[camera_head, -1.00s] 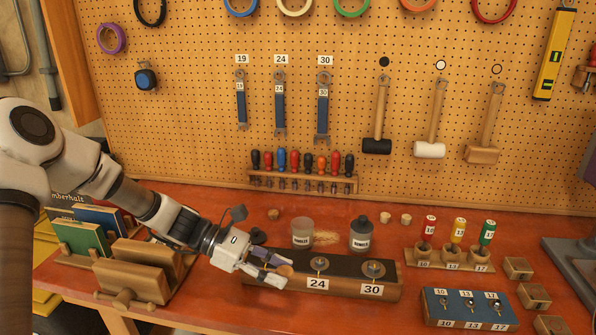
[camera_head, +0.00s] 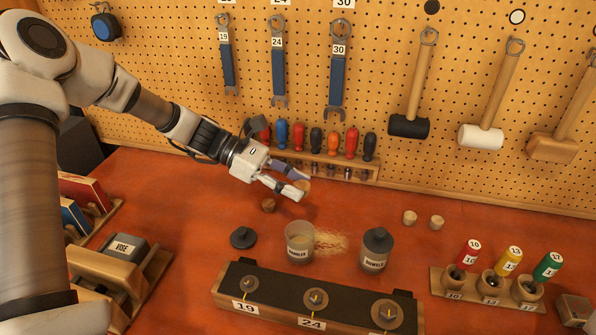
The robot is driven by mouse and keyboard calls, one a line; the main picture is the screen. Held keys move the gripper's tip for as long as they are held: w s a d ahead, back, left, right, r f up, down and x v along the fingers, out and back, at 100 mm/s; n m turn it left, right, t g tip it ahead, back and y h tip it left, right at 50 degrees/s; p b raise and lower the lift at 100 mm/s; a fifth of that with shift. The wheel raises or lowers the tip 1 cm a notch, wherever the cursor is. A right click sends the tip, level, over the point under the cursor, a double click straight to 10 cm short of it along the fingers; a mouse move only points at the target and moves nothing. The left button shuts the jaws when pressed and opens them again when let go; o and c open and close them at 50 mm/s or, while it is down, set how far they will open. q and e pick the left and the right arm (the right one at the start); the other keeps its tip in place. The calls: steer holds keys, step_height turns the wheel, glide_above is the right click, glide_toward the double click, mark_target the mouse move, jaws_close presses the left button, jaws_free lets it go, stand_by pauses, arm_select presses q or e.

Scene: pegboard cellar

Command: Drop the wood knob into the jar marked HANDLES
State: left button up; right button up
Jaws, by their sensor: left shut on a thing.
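My left gripper (camera_head: 296,184) is shut on a small round wood knob (camera_head: 304,185), which is partly hidden by the fingers. It holds the knob above the far part of the table, behind the jars. The clear jar marked HANDLES (camera_head: 299,246) stands upright and open, nearer the camera and below the gripper in the picture. My right gripper is not in view.
A jar that seems marked DOWELS (camera_head: 376,254), with a dark lid, stands right of the open jar. A loose black lid (camera_head: 243,237) lies to its left. The numbered block (camera_head: 340,318) is in front. Screwdrivers (camera_head: 316,140) line the pegboard. Two wood pieces (camera_head: 410,217) sit right.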

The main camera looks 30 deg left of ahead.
arm_select(q)
steer(key=f+b, duration=0.4)
steer(key=f, duration=0.1)
steer(key=shift+a+f, duration=0.15)
steer(key=shift+a, duration=0.05)
steer(key=shift+w+f, duration=0.1)
steer(key=shift+f, duration=0.05)
steer(key=shift+s+d+r, duration=0.15)
steer(key=shift+s+r, duration=0.15)
steer(key=o, duration=0.9)
steer(key=v, duration=1.2)
steer(key=shift+w+f, duration=0.1)
steer(key=shift+w, duration=0.05)
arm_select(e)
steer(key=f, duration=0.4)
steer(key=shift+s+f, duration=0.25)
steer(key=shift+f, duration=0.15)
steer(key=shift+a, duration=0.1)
